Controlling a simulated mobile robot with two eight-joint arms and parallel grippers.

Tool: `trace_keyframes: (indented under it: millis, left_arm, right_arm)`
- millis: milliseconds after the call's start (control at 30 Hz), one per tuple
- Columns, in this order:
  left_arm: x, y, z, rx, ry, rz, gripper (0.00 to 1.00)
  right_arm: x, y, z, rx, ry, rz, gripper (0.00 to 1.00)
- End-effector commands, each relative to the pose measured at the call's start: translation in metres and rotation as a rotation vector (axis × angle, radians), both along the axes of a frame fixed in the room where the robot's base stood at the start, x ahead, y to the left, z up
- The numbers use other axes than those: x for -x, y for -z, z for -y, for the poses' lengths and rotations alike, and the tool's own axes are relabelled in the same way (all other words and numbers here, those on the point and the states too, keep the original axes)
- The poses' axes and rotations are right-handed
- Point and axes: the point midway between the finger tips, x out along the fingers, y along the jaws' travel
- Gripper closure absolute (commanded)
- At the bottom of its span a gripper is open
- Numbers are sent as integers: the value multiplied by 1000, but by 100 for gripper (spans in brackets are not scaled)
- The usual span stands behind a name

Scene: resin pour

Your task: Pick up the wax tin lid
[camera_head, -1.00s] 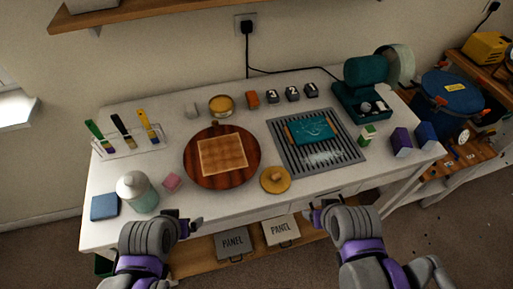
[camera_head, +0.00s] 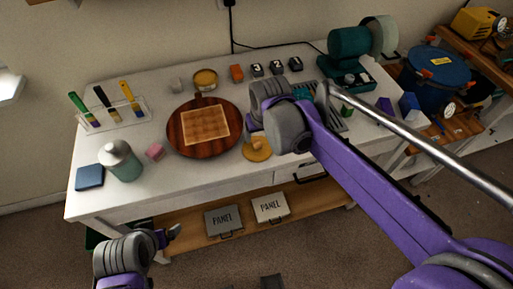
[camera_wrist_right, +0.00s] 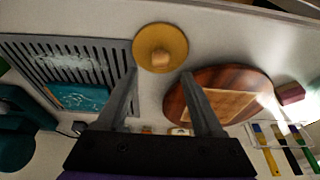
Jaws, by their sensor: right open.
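The wax tin lid (camera_head: 257,149) is a round golden disc with a small knob, lying on the white table just right of the round wooden board. In the right wrist view the lid (camera_wrist_right: 160,47) shows whole, just beyond and between my fingertips. My right gripper (camera_wrist_right: 159,80) is open and empty, and does not touch the lid as far as I can see. In the head view my right gripper (camera_head: 258,122) is above the table beside the lid, its fingers largely hidden. My left gripper (camera_head: 168,238) is in front of the table, away from the lid; its jaw opening is unclear.
The wooden board (camera_head: 180,140) is close to the lid. A slotted grey tray (camera_wrist_right: 118,50) with a teal panel lies on its other side. An open tin (camera_head: 205,79) and numbered blocks (camera_head: 275,68) stand behind.

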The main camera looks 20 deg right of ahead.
Motion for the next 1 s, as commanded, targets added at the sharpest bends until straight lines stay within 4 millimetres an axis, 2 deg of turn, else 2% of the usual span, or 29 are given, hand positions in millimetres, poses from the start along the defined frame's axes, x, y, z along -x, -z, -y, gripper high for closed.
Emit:
trace_keyframes:
  millis: [167,433,733,767,1000]
  left_arm:
    - [0,1,0,0,0,0,6]
    - [1,3,0,0,0,-1,6]
    - [1,3,0,0,0,-2,6]
    - [1,3,0,0,0,-2,6]
    - [1,3,0,0,0,-2,6]
  right_arm:
    - [-4,13,0,0,0,0,31]
    - [-15,50,-1,0,0,0,31]
    - [-17,56,-1,0,0,0,31]
    - [-17,56,-1,0,0,1,33]
    - [-17,56,-1,0,0,1,76]
